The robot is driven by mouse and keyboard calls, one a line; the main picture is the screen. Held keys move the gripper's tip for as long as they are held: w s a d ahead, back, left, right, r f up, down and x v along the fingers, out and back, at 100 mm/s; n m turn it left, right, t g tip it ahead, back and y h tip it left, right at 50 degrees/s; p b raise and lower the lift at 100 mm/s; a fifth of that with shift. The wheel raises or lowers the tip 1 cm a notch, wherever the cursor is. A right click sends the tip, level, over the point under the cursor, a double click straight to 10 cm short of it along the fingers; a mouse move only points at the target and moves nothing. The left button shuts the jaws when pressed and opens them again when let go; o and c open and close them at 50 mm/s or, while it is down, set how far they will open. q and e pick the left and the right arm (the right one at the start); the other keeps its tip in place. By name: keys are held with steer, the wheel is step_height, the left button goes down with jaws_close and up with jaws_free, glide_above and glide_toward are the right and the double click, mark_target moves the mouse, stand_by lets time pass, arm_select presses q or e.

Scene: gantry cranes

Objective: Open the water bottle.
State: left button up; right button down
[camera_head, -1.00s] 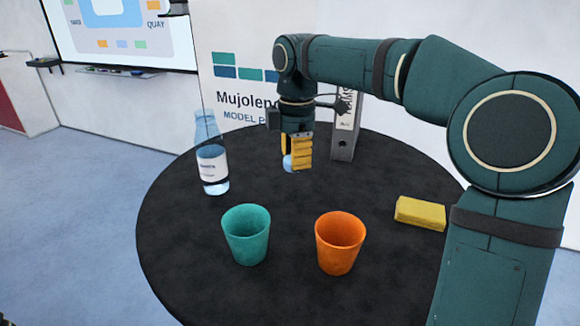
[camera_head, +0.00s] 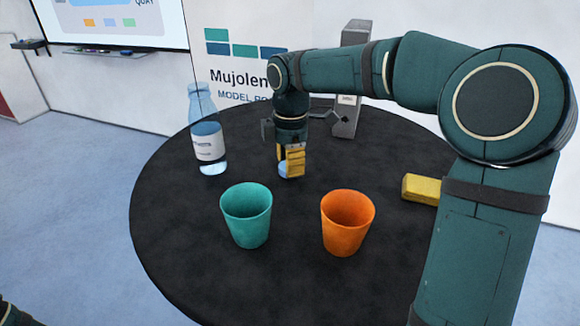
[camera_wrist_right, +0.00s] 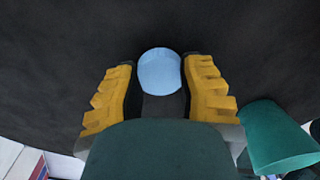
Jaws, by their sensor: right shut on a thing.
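The clear water bottle (camera_head: 208,143) with a white label stands upright at the back left of the round black table. No cap shows on its neck. My right gripper (camera_head: 291,162) is to the right of the bottle, pointing down, low over the table. It is shut on a light blue round cap (camera_head: 285,169). In the right wrist view the cap (camera_wrist_right: 160,71) sits between the yellow fingers. I cannot tell whether the cap touches the table (camera_head: 185,255). My left gripper is not in view.
A teal cup (camera_head: 247,217) and an orange cup (camera_head: 346,224) stand in front of my right gripper. A yellow block (camera_head: 421,190) lies at the right, partly behind my arm. A grey binder (camera_head: 346,117) stands at the back. The front of the table is clear.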

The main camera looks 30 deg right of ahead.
steer(key=shift+f, duration=0.4)
steer(key=c, duration=0.6)
jaws_free()
steer(key=shift+c, duration=0.2)
step_height(320, 180, up, 12)
steer(key=p, duration=0.2)
steer(key=shift+w+p, duration=0.15)
steer(key=shift+p, duration=0.2)
